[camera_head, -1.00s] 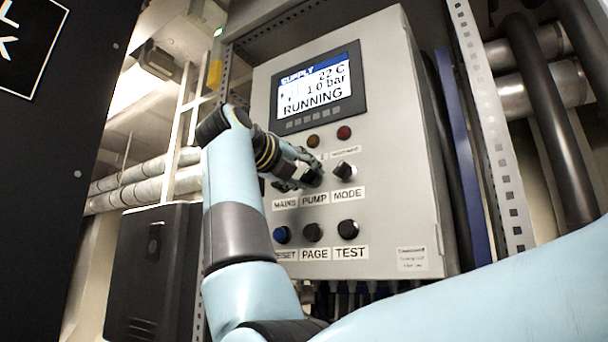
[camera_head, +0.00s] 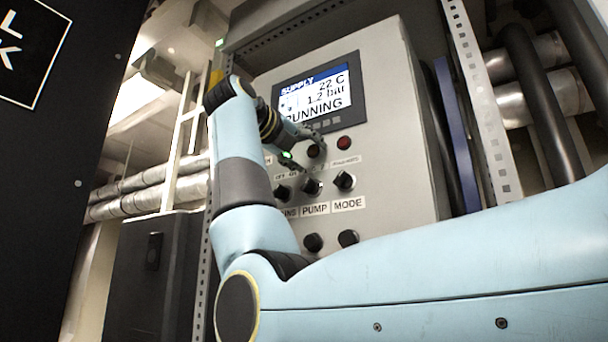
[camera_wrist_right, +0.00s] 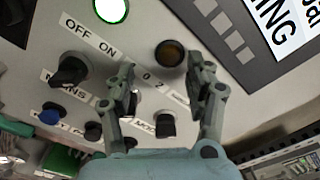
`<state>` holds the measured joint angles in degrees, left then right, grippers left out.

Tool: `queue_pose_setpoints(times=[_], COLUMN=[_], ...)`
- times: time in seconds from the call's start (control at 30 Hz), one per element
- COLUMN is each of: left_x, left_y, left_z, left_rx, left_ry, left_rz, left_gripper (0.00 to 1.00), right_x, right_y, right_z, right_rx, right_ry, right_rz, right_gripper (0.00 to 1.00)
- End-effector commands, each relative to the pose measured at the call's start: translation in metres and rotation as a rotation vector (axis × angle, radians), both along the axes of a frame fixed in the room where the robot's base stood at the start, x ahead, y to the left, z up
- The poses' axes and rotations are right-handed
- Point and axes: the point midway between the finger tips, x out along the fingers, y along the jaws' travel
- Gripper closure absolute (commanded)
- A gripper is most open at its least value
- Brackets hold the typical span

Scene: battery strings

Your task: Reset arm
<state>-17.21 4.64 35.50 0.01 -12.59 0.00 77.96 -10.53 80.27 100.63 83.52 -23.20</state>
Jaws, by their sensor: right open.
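My right gripper (camera_head: 303,149) is open and empty in front of the grey control panel (camera_head: 405,165), just above the PUMP knob (camera_head: 312,187). The left finger partly hides the PUMP knob there. The MODE knob (camera_wrist_right: 166,124) shows low between the fingers. The MAINS knob (camera_wrist_right: 70,70) is left of them. My right arm crosses the head view from the right and folds up toward the panel. My left gripper is not in view.
The display (camera_head: 318,92) reads 22 C, 1.2 bar, RUNNING. A green lamp (camera_wrist_right: 110,10) is lit; the red lamp (camera_head: 344,143) looks dark. My arm hides part of the lower button row. A perforated upright (camera_head: 482,100) and pipes (camera_head: 540,110) stand right; a black cabinet (camera_head: 155,270) left.

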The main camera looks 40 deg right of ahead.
Motion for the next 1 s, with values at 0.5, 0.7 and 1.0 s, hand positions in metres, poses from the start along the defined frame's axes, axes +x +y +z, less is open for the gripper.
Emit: queue_pose_setpoints(times=[0.5,0.7,1.0], left_x=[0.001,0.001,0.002], left_y=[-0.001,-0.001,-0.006], left_z=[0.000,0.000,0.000], left_rx=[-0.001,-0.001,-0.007], left_ry=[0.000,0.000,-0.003], left_rz=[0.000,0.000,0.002], left_gripper=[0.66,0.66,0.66], right_x=[0.000,0.000,0.000], right_y=[0.000,0.000,0.000], right_z=[0.028,0.028,0.028], right_rx=[0.000,0.000,0.000], right_ry=[0.001,0.001,0.001], right_rz=[0.001,0.001,0.001], right_gripper=[0.46,0.46,0.46])
